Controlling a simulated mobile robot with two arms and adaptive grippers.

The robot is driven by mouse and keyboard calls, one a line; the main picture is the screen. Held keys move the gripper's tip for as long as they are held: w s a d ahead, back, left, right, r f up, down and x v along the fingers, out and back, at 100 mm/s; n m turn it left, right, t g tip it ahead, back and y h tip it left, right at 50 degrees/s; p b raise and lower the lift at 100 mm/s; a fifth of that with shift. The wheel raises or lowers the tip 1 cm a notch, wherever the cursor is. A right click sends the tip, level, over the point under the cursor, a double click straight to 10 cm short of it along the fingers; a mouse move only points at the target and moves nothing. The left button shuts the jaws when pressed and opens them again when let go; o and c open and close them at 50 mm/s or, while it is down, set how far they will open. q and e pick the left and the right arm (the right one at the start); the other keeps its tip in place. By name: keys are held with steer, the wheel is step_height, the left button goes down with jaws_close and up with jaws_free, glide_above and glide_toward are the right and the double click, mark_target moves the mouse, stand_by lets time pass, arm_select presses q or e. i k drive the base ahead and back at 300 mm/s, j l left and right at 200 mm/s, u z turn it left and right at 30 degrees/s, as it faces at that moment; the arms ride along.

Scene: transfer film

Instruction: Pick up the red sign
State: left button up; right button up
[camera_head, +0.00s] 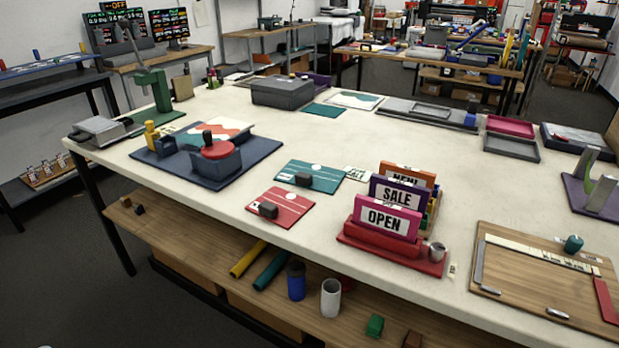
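Three upright signs stand one behind another at the right front of the white table (330,150). The nearest is a magenta-pink sign (386,217) reading OPEN, set in a red base (378,241). Behind it is a purple sign (396,193) reading SALE. Behind that is an orange sign (408,174), partly hidden, whose text looks like NEW. No other standing sign here is clearly red. A flat red board (287,204) with a dark block on it lies to the left. Neither of my grippers is in view.
A small grey cup (437,252) stands at the red base's right end. A wooden board (520,275) with tools lies further right. A teal board (322,175) lies left of the signs, and a dark blue tray (240,172) with a press is further left. The table's centre is clear.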

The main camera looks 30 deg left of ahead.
mark_target(282, 208)
steer(key=u, duration=0.35)
steer(key=i+j+u, duration=0.1)
steer(key=u, duration=0.35)
steer(key=i+u, duration=0.2)
steer(key=u, duration=0.25)
steer(key=i+u, duration=0.15)
steer(key=u, duration=0.35)
